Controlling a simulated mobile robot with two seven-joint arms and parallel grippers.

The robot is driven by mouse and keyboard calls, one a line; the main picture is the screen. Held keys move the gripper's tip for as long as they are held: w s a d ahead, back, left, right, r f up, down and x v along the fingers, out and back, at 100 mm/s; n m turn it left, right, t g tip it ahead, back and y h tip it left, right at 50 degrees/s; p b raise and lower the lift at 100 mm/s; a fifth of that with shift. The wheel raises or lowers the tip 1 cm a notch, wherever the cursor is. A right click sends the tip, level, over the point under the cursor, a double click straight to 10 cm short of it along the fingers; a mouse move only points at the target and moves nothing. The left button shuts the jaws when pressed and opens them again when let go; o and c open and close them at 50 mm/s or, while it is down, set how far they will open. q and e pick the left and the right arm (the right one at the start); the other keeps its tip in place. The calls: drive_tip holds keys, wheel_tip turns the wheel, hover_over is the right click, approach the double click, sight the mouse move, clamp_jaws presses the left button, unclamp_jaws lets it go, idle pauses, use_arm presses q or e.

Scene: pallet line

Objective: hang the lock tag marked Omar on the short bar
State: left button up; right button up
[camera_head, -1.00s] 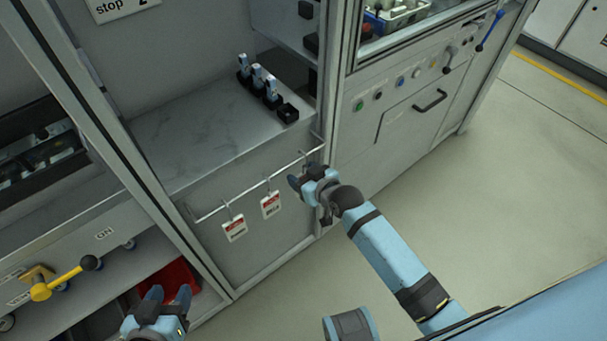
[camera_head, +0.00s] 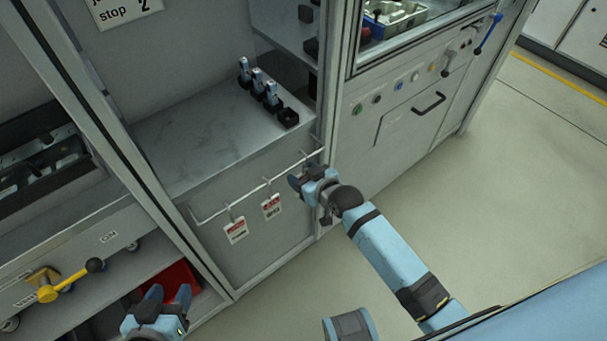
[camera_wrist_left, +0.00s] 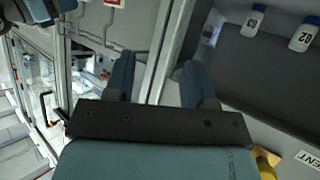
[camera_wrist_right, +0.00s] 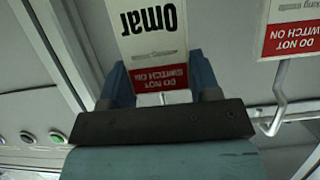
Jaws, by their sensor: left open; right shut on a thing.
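The lock tag marked Omar (camera_wrist_right: 152,30), white with a red strip, is between the fingers of my right gripper (camera_wrist_right: 160,88), which is shut on it. In the head view my right gripper (camera_head: 300,183) is at the right end of a thin white bar (camera_head: 252,190) on the cabinet front and hides the tag. A small hook (camera_head: 303,154) shows at the bar just above it; I cannot tell whether it loops over the bar. Two other red-and-white tags hang from the bar, one left (camera_head: 236,231), one right (camera_head: 271,207). My left gripper (camera_head: 168,294) is open and empty at lower left.
Several black holders (camera_head: 266,90), some with blue-and-white pieces, stand on the grey worktop (camera_head: 190,135). A yellow lever (camera_head: 62,283) and a red bin (camera_head: 178,280) are near my left gripper. A cabinet post (camera_head: 333,110) rises beside the bar's right end. The floor at right is clear.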

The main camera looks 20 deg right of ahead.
idle(0.4)
drive_tip(key=shift+s, duration=0.2)
use_arm(q)
drive_tip(key=p, duration=0.3)
drive_tip(key=a+g+p, duration=0.1)
drive_tip(key=p, duration=0.2)
drive_tip(key=shift+s+a+f+y+p, duration=0.1)
drive_tip(key=shift+s+f+y+p, duration=0.1)
drive_tip(key=shift+s+y+p, duration=0.2)
use_arm(e)
drive_tip(key=s+d, duration=0.4)
drive_tip(key=s, duration=0.7)
idle(0.6)
drive_tip(key=shift+d, duration=0.1)
